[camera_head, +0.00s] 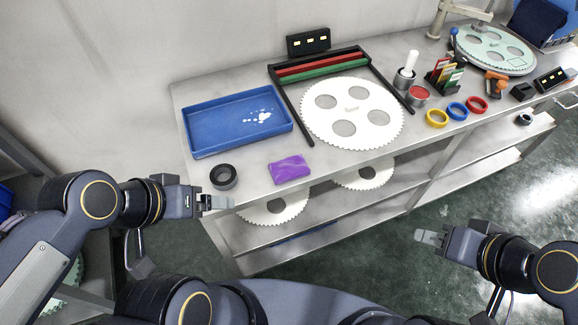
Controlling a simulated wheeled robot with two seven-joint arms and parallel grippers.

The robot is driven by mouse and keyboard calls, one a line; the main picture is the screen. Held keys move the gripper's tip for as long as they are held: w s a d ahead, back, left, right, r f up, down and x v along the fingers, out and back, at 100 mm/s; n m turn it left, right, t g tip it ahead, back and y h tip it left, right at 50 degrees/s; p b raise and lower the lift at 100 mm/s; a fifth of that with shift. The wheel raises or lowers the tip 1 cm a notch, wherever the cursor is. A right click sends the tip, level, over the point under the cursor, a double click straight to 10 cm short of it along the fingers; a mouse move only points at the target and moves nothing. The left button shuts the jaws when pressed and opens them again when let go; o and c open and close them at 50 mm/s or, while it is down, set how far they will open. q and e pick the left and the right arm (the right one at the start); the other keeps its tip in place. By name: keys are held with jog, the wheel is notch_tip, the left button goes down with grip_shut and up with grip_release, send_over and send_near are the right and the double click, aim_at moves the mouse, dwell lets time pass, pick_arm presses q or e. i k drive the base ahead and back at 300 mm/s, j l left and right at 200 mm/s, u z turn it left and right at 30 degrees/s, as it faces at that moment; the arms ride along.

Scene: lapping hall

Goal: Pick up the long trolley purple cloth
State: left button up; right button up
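The purple cloth (289,169) lies folded in a small rectangular pad on the front part of the grey metal trolley top (255,188). My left gripper (217,203) is at the trolley's front left edge, to the left of the cloth and apart from it. My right gripper (428,237) is in front of the trolley over the green floor, well to the right of the cloth. Nothing shows held in either gripper. The finger gap of both grippers is too small to make out.
A black ring (223,177) sits between my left gripper and the cloth. A blue tray (237,122) stands behind them. A large white toothed disc (352,113) lies right of the cloth, beside a black frame (292,116). Tape rolls and tools crowd the right.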

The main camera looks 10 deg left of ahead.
aim_at(287, 169)
jog(key=k+j+z, duration=0.1)
jog(key=z, duration=0.3)
jog(key=k+j+z, duration=0.1)
jog(key=j+z, duration=0.3)
jog(key=k+z, duration=0.15)
jog(key=z, duration=0.25)
